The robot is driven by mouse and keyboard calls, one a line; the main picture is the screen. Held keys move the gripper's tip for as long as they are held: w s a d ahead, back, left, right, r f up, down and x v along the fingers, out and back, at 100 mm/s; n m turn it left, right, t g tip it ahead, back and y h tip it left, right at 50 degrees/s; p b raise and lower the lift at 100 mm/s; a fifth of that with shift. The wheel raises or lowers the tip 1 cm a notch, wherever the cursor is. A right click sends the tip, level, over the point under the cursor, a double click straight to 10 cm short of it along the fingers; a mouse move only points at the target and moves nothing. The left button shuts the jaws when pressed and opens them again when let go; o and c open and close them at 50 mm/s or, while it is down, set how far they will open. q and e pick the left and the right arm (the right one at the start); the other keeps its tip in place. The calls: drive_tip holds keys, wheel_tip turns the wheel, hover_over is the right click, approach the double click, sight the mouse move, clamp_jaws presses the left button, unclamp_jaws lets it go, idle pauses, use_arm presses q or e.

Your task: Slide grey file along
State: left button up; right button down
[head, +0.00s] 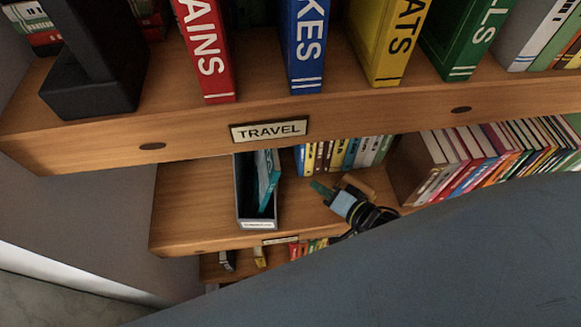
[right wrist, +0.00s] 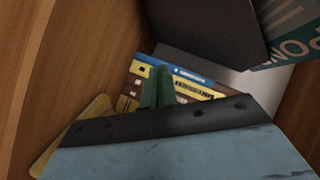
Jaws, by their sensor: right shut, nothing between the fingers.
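The grey file (head: 243,190) is an open-topped box with a pale label on its front edge. It stands on the middle shelf under the TRAVEL sign and holds a teal book (head: 266,180). My right gripper (head: 321,188) is to the right of the file, with its green fingers shut and empty. A gap shows between the fingertips and the file in the head view. In the right wrist view, the shut fingers (right wrist: 156,88) point toward the file's dark wall (right wrist: 205,28), with the teal book at upper right. Whether they touch anything there is unclear. My left gripper is not in view.
Several books (head: 345,152) stand behind my right gripper. More books (head: 470,150) fill the shelf at right. The upper shelf (head: 190,125) overhangs, carrying large coloured books and a black object (head: 95,75). The middle shelf (head: 190,205) is bare left of the file.

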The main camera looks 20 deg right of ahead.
drive_tip(key=shift+s+r+m+t+y, duration=0.15)
drive_tip(key=shift+r+m+t+y, duration=0.2)
drive_tip(key=shift+y, duration=0.25)
drive_tip(key=shift+s+r+m+t+y, duration=0.1)
drive_tip(key=shift+r+m+t+y, duration=0.15)
drive_tip(key=shift+m+y, duration=0.3)
drive_tip(key=shift+s+d+r+m+t+y, duration=0.1)
drive_tip(key=shift+s+r+m+t+y, duration=0.35)
drive_tip(key=shift+y, duration=0.7)
drive_tip(key=shift+r, duration=0.2)
drive_tip(key=b+x, duration=0.1)
drive_tip(key=x, duration=0.8)
drive_tip(key=shift+w+a, duration=0.25)
drive_tip(key=shift+a, duration=0.1)
drive_tip(key=w+a, duration=0.1)
drive_tip(key=a, duration=0.4)
drive_tip(key=w+a, duration=0.1)
drive_tip(key=a, duration=0.4)
drive_tip(key=w+a, duration=0.1)
drive_tip(key=a, duration=0.4)
drive_tip(key=shift+w+a, duration=0.1)
drive_tip(key=shift+a, duration=0.2)
